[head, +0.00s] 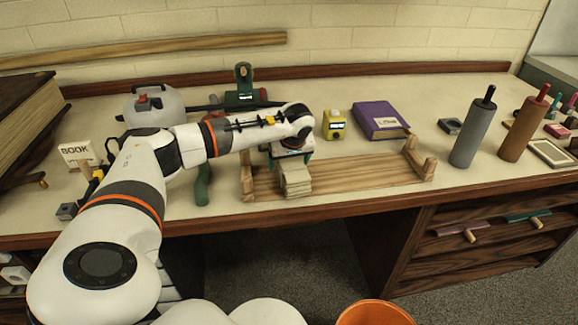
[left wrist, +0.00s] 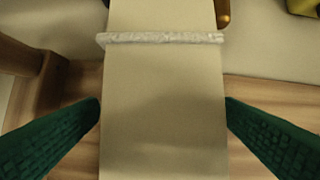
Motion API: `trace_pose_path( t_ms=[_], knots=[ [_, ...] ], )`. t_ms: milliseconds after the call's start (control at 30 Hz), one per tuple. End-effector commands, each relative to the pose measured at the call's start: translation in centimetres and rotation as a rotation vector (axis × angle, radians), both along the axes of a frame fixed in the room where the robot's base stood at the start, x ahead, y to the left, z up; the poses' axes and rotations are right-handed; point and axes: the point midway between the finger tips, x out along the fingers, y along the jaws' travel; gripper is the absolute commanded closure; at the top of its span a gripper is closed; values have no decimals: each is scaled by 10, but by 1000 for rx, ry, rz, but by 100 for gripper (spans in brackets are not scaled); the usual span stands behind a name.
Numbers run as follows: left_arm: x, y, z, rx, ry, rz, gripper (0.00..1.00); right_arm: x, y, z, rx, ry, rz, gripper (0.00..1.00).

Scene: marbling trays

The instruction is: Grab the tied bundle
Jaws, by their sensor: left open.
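The tied bundle (head: 296,180) is a pale beige stack of sheets lying in a wooden rack (head: 350,181) on the bench. In the left wrist view the bundle (left wrist: 165,130) fills the middle, with a whitish cord (left wrist: 160,38) across it. My left gripper (head: 291,157) is above the back part of the bundle and hides it there. Its green fingers (left wrist: 163,103) are open, one on each side of the bundle. Their tips look close to its edges; I cannot tell whether they touch. My right gripper is not in view.
A yellow block (head: 333,125) and a purple book (head: 380,120) stand behind the rack. Grey (head: 473,130) and brown (head: 523,130) rollers stand upright on the right. A white kettle-like pot (head: 153,104) is at back left. An orange bucket (head: 374,313) is below the bench front.

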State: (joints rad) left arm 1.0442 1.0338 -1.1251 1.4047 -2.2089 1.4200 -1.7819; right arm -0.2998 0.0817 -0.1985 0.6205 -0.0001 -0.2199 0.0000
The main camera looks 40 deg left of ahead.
Motion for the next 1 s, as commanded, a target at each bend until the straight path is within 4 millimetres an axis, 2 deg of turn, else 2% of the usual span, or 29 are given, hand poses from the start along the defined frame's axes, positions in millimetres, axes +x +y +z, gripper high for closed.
trace_pose_path(
  t_ms=[67,100,467,767,867,1000],
  knots=[
    [0,0,0,0,0,0,13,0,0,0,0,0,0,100],
    [0,0,0,0,0,0,16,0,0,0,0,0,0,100],
    [0,0,0,0,0,0,74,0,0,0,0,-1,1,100],
    [1,0,8,0,-3,1,74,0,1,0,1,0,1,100],
    [1,1,22,1,-6,0,74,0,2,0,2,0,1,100],
    [1,0,51,0,-7,0,74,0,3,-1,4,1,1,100]
  ],
)
